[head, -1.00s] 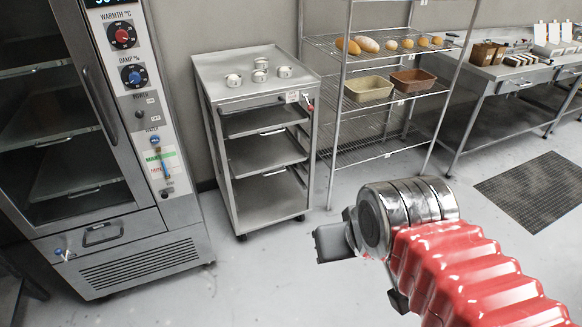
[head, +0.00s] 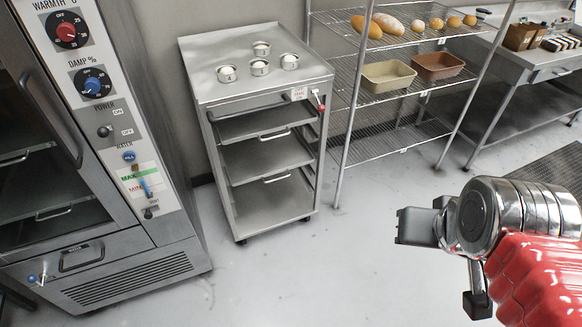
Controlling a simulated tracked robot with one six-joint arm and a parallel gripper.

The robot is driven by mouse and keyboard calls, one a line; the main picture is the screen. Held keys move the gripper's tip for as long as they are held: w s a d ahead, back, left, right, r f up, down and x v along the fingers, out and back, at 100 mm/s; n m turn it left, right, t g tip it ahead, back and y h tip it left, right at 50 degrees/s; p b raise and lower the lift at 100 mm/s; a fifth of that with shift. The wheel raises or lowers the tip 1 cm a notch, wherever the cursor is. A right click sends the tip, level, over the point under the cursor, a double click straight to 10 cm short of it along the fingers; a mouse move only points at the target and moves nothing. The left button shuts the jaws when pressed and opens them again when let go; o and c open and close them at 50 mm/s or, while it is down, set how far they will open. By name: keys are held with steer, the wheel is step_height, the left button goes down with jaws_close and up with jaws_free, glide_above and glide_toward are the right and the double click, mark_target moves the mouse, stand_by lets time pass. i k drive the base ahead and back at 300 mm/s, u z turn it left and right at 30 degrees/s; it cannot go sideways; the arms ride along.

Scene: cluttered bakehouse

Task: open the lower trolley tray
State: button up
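A steel trolley (head: 216,190) stands left of centre in the head view, with its open front facing me. Its lower tray (head: 262,158) is a grey sheet with a bar handle at its front edge. It sits inside the frame below the upper tray (head: 250,123), which has a similar handle. Neither tray visibly stands out from the trolley. My gripper (head: 420,228) is at the right, in front of the trolley and well apart from it. My chrome wrist partly hides it, and its finger gap is unclear. Nothing shows held in it.
Several small tins (head: 260,68) stand on the trolley's top. A control-panel cabinet (head: 135,265) is close on the left. A wire rack (head: 375,140) with bread and two loaf pans stands to the right. A steel bench (head: 520,82) is further right. The floor (head: 330,265) before the trolley is clear.

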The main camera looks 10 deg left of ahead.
mark_target(247, 161)
steer(key=u, duration=0.05)
steer(key=i, duration=0.8)
steer(key=u, duration=0.75)
steer(key=i, duration=0.45)
steer(key=u, duration=0.3)
